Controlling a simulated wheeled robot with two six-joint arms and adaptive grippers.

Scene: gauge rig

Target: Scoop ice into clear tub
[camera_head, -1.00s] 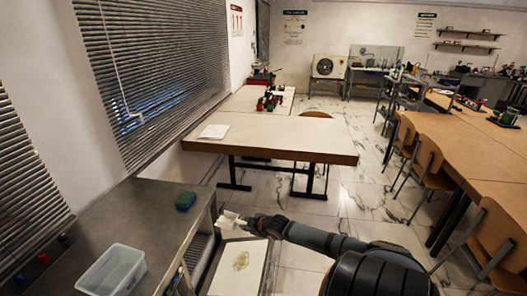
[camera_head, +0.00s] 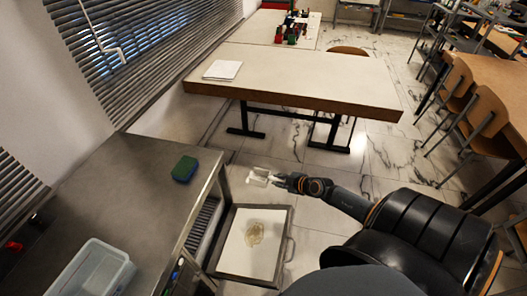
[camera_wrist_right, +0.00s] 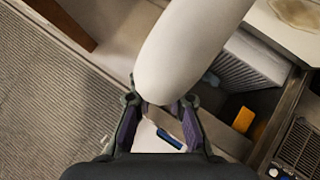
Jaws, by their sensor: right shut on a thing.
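A white scoop (camera_head: 257,177) is held by my right gripper (camera_head: 280,181), just beyond the far edge of the open drawer in the head view. In the right wrist view the scoop (camera_wrist_right: 190,45) is a large, smooth white form rising from between the fingers of the right gripper (camera_wrist_right: 160,108). Its bowl contents cannot be made out. A pale, yellowish patch, which looks like the ice (camera_head: 254,234), lies in the white-floored drawer. The clear tub (camera_head: 92,272) stands on the steel counter at lower left, cut by the frame's bottom. My left gripper is out of view.
A green and blue sponge (camera_head: 184,168) lies on the steel counter (camera_head: 130,200) near its right edge. The open drawer (camera_head: 288,222) sticks out below the counter. A table with white papers (camera_head: 222,70) stands behind. Chairs stand at right.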

